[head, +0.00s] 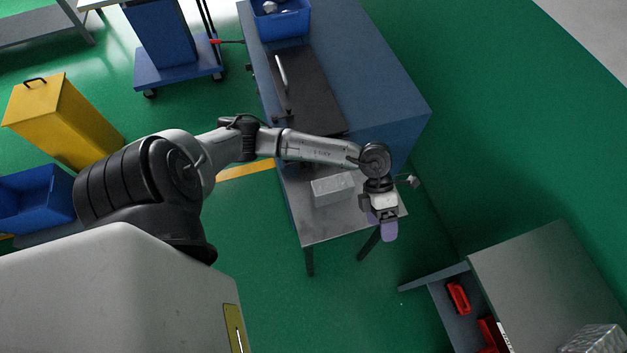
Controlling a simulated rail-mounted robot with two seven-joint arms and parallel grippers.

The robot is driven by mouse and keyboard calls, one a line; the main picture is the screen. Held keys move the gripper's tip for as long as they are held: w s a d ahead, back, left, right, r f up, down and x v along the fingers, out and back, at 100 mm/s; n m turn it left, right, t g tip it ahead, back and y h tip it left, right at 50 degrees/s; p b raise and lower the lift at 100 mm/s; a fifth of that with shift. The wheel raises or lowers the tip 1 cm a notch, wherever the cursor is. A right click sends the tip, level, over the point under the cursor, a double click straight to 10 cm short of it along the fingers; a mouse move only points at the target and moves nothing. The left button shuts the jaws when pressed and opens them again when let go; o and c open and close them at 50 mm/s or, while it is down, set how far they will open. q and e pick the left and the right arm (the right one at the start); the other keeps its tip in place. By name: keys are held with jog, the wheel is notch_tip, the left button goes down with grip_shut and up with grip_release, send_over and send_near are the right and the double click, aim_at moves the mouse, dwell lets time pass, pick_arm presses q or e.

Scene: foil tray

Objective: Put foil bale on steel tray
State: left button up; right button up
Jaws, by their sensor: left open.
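A silvery, block-shaped foil bale (333,188) rests on the grey steel tray (318,226), a flat, table-like surface on legs in front of the blue machine. Another silvery, crumpled-looking block (594,339) sits on the grey bench at the bottom right, cut off by the frame edge. My left gripper (388,230) hangs at the tray's right front corner, to the right of the bale and apart from it. Its purple finger end points down in the picture. It is open, with nothing clearly held. My left forearm crosses behind the bale and hides part of the tray's back.
The blue machine (385,80) with a dark top panel stands behind the tray, a blue bin (281,22) on it. A grey bench (540,270) with red items (458,296) is at lower right. A yellow bin (62,122) stands left. Green floor is clear between.

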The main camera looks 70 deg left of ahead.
pick_arm(q)
jog(key=w+d+r+n+t+h, duration=0.2)
jog(key=d+r+n+t+h, duration=0.1)
jog(key=r+n+t, duration=0.4)
jog(key=w+d+r+n+t+h, duration=0.15)
jog(key=d+r+n+t, duration=0.25)
jog(key=r+n+t, duration=0.4)
jog(key=s+a+f+n+y, duration=0.6)
jog(key=a+f+n+y, duration=0.5)
jog(key=n+y, duration=0.55)
jog(key=s+d+f+n+g+h, duration=0.1)
jog(key=s+f+n+g, duration=0.1)
jog(key=s+g, duration=0.3)
jog(key=s+d+f+n+g+h, duration=0.1)
jog(key=s+f+g, duration=0.4)
jog(key=s, duration=0.5)
jog(key=shift+s+d+f+n+h, duration=0.15)
jog(key=shift+d+f+n+h, duration=0.15)
jog(key=shift+h, duration=0.2)
